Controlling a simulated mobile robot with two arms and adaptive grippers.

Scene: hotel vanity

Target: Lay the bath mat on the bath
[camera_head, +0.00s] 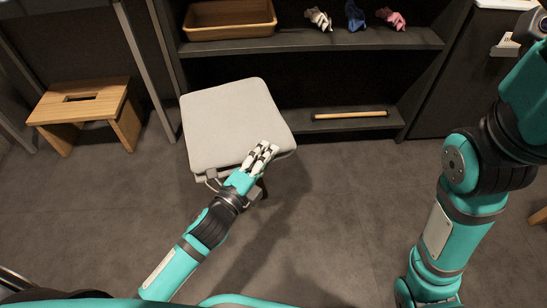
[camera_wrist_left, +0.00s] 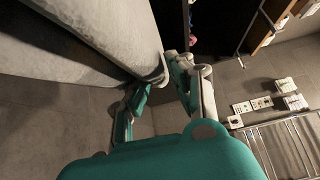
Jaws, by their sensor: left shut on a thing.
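I cannot make out the bath in either view.
A dark shelf unit (camera_head: 300,48) stands behind the mat. It holds a wooden tray (camera_head: 230,30), several small cloths (camera_head: 355,16) and a wooden rod (camera_head: 350,115). A wooden stool (camera_head: 85,90) stands at left beside metal legs. The near floor is clear. A chrome rack (camera_wrist_left: 285,145) shows in the wrist view.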

